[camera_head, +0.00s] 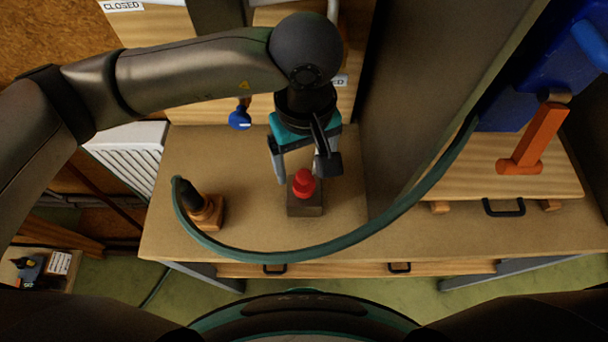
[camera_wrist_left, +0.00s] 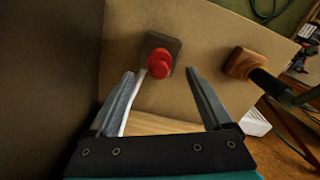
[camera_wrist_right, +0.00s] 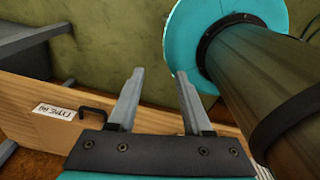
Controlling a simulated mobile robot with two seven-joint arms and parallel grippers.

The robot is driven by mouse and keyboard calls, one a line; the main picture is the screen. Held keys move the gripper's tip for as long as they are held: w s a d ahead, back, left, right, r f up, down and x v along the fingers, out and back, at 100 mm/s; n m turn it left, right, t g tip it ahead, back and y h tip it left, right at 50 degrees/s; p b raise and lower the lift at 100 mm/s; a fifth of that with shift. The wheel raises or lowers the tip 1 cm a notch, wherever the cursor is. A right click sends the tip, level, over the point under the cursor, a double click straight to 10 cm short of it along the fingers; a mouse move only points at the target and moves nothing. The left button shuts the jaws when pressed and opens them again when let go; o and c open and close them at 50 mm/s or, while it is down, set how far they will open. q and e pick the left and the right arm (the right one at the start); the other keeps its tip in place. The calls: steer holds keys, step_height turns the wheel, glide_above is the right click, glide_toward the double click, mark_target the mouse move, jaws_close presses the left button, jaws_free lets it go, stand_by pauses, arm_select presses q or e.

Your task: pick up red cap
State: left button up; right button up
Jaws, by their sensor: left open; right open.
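The red cap (camera_head: 304,183) sits upright on a small dark block (camera_head: 304,207) on the tan bench top. The cap also shows in the left wrist view (camera_wrist_left: 159,64), beyond the fingertips and roughly between their lines. My left gripper (camera_head: 308,172) is open and points down at the bench, close to the cap; its fingers are apart with nothing held. Whether they touch the cap I cannot tell. My right gripper (camera_wrist_right: 158,78) is open and empty; in the right wrist view it faces the green floor and a wooden drawer front.
A wooden block with a black handle (camera_head: 206,210) stands left of the cap. A green hose (camera_head: 285,257) arcs in front. A grey panel (camera_head: 420,90) rises to the right, and an orange handle (camera_head: 535,145) is farther right. Bare bench lies around the cap.

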mark_target(304, 174)
arm_select(q)
steer(key=shift+w+f+p, duration=0.15)
steer(key=shift+f+p, duration=0.05)
steer(key=shift+f, duration=1.55)
steer(key=shift+w+f+p, duration=0.1)
steer(key=shift+f+p, duration=0.1)
steer(key=shift+f, duration=1.55)
steer(key=shift+c, duration=0.3)
jaws_close()
steer(key=shift+r, duration=0.1)
